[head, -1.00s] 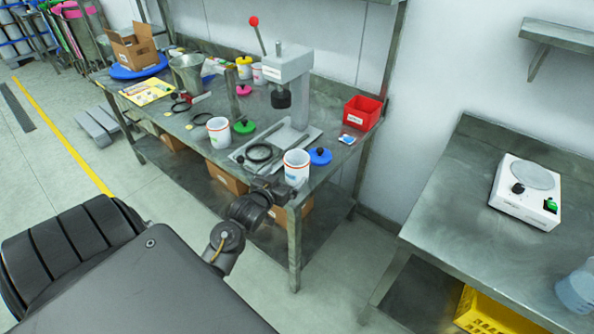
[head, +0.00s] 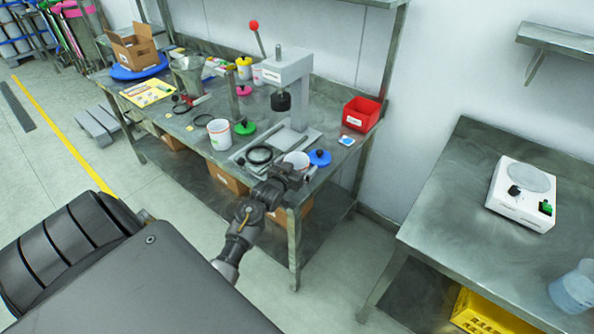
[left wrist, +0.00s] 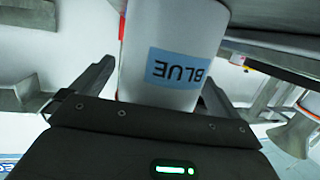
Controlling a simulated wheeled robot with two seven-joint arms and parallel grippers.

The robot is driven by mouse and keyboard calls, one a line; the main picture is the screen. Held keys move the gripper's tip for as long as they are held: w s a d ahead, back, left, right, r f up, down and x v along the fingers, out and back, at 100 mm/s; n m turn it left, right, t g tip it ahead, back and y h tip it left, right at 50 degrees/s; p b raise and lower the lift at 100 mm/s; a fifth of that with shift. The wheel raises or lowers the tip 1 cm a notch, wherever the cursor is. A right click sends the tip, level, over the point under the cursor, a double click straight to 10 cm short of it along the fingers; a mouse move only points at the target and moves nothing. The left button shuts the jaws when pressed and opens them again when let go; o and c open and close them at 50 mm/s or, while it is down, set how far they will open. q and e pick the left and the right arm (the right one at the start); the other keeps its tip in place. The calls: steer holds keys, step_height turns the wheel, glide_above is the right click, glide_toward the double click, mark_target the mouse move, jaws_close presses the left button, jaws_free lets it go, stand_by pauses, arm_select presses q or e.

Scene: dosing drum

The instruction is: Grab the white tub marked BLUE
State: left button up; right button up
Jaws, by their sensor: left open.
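The white tub marked BLUE (head: 297,159) stands near the front right corner of the steel bench, its lower part hidden behind my left gripper (head: 288,174). In the left wrist view the tub (left wrist: 172,35) appears upside down with its blue BLUE label readable. My left gripper (left wrist: 158,82) is open, with one dark finger on each side of the tub. I cannot tell whether either finger touches it. My right gripper is not in view.
A second white tub (head: 219,134) stands to the left. A blue lid (head: 320,157) lies just right of the marked tub, a black ring (head: 259,155) to its left. A lever press (head: 287,80) stands behind, and a red bin (head: 361,113) at the back right.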

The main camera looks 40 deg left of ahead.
arm_select(q)
steer(key=c, duration=1)
steer(key=shift+r, duration=0.1)
steer(key=shift+c, duration=0.2)
